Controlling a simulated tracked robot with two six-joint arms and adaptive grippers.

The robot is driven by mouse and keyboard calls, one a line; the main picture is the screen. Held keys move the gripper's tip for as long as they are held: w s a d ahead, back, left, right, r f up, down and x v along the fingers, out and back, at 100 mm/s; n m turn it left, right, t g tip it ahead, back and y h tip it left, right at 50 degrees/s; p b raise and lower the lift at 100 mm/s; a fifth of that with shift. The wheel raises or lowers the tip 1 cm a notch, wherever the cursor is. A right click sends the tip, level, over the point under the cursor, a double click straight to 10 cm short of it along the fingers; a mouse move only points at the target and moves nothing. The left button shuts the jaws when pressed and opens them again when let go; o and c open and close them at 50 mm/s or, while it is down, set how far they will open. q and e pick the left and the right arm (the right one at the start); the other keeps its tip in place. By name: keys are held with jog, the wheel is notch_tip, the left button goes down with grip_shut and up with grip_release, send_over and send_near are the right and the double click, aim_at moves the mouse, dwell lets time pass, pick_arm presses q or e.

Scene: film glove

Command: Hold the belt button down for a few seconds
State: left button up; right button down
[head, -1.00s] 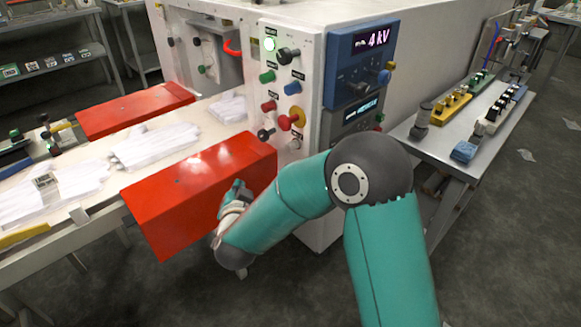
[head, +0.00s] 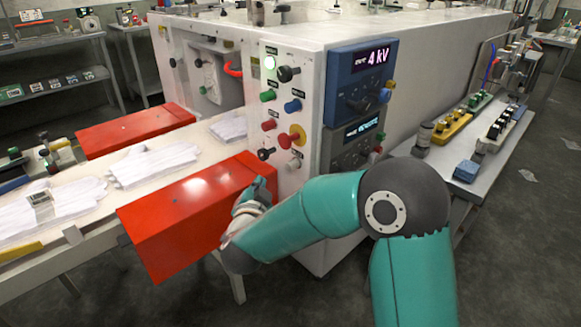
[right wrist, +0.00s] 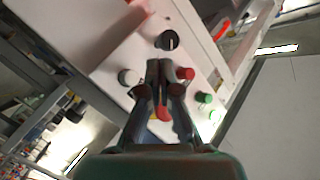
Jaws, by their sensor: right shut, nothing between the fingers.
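The white machine's control panel (head: 311,95) carries several buttons and knobs. A green button (head: 267,96), blue button (head: 292,106), red button (head: 269,125), red mushroom button on yellow (head: 292,138), black knob (head: 265,154) and white button (head: 295,163) show in the head view. Labels are too small to read, so I cannot tell which is the belt button. My right gripper (head: 262,184) is shut and empty, just below the panel's lower controls. In the right wrist view its fingertips (right wrist: 160,63) point between the black knob (right wrist: 167,40), white button (right wrist: 128,77) and red button (right wrist: 186,73); contact is unclear.
A red guard (head: 185,215) over the conveyor (head: 190,137) stands close left of my right gripper. White gloves (head: 140,165) lie on the conveyor. A blue display unit (head: 358,75) is right of the buttons. A metal side table (head: 440,165) stands at the right.

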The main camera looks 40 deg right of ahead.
jog(key=d, duration=0.5)
jog(key=shift+w+d, duration=0.2)
jog(key=shift+d, duration=0.2)
jog(key=shift+d+b, duration=0.15)
jog(key=shift+b, duration=0.15)
dwell(0.9)
jog(key=shift+d, duration=0.25)
jog(key=shift+d, duration=0.45)
dwell(0.7)
jog(key=shift+a, duration=0.15)
dwell(3.2)
jog(key=shift+a, duration=0.75)
jog(key=shift+s+a, duration=0.15)
jog(key=shift+a, duration=1.1)
jog(key=shift+s+a, duration=0.1)
jog(key=shift+a, duration=1.15)
